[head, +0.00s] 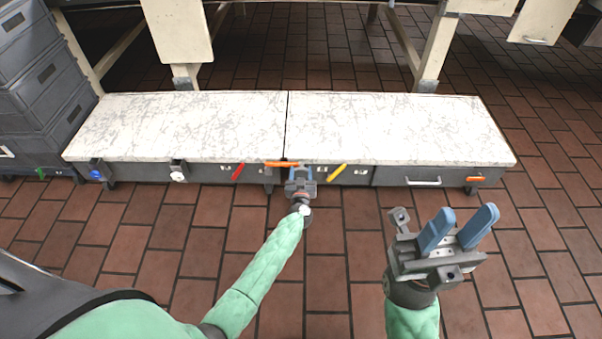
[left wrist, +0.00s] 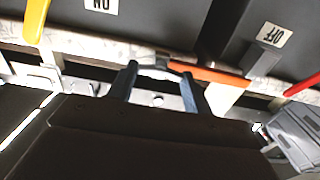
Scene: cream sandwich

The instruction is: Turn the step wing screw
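I cannot tell for certain which part is the step wing screw; the orange bar-shaped handle (head: 282,163) sits at the step's (head: 395,135) front edge, by the seam between its two top panels. It also shows in the left wrist view (left wrist: 212,73), with a grey piece beside it. My left gripper (head: 301,173) is right at the orange handle's right end. Its two blue fingers (left wrist: 160,84) stand apart, with part of the grey piece seen between them; contact cannot be told. My right gripper (head: 459,228) is open and empty over the floor at the right, fingers up.
A red lever (head: 238,171) and a yellow lever (head: 337,172) flank the handle, near ON and OFF labels. A blue knob (head: 96,174) and a white knob (head: 178,176) are further left. Grey crates (head: 45,85) stand at left. The tiled floor in front is clear.

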